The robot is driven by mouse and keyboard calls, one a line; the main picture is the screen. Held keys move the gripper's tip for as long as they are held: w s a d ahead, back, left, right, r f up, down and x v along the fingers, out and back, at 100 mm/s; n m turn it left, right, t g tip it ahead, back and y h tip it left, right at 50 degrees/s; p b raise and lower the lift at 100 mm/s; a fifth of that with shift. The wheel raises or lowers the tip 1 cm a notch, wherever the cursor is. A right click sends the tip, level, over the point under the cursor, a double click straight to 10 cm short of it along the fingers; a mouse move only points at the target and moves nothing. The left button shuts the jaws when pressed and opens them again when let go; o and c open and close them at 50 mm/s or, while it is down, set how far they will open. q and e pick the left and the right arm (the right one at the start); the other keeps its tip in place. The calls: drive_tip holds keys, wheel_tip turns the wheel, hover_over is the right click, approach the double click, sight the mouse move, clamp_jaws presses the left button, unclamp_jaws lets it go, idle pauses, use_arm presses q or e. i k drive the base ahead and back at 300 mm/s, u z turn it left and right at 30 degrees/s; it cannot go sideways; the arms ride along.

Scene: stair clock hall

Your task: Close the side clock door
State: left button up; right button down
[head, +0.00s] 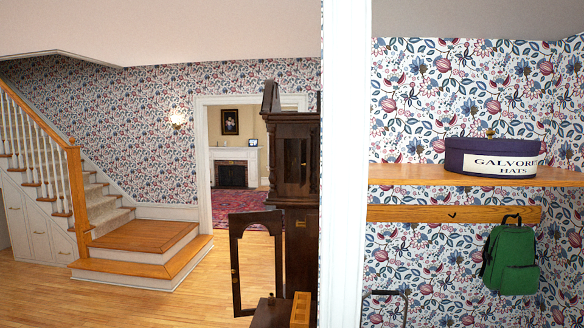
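A tall dark wood clock (301,255) stands in the middle of the view, left of a white post. Its hood (292,128) has a glazed side. A dark framed door (257,217) with an arched opening hangs open, sticking out to the left of the clock's body. A small brass-coloured fitting shows on the door's left edge. Floorboards show through the door's opening. The clock's right side is hidden behind the post. Neither of my grippers is in view.
A white post (343,170) stands close on the right. Beyond it are a wooden shelf (400,174) with a hat box (478,156) and a green backpack (510,262) on a hook rail. A dark wooden piece (270,314) sits below the clock door. Bare floor (165,303) lies left, before the stairs.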

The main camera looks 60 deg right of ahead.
sight(302, 144)
drive_tip(key=i, duration=1.8)
drive_tip(key=z, duration=0.6)
drive_tip(key=i, duration=0.9)
drive_tip(key=z, duration=1.6)
drive_tip(key=i, duration=0.75)
drive_tip(key=z, duration=0.7)
